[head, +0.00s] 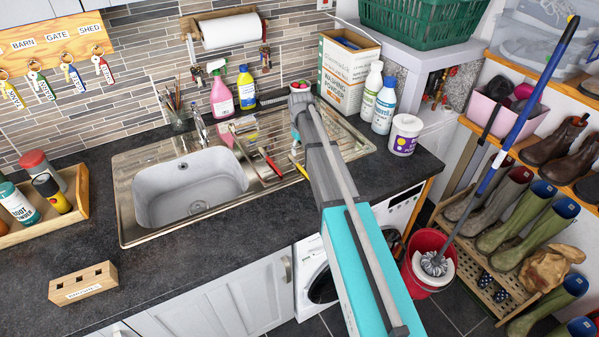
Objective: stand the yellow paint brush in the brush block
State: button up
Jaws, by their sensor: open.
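A yellow paint brush (299,167) seems to lie on the drainer of the steel sink. My arm covers what is just right of it, so its full length is hard to tell. A red-handled brush (269,161) lies left of it on the drainer. The brush block (83,283), a small pale wooden block with a label and several dark holes on top, stands at the front left of the worktop. No brush stands in it. My arm crosses the middle of the picture, over the drainer. I cannot make out my gripper's fingers anywhere.
The sink bowl (190,189) lies between the drainer and the block. A wooden tray of cans (76,211) stands at the left. Bottles, a white tub (404,134) and a washing powder box (347,72) stand behind and right of the drainer. The worktop around the block is clear.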

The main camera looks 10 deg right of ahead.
aim_at(300, 166)
jog(key=shift+f+b, duration=1.15)
jog(key=shift+f, duration=0.35)
jog(key=shift+a+f+b, duration=0.1)
jog(key=shift+f+b, duration=2.45)
jog(key=shift+b, duration=0.05)
grip_shut()
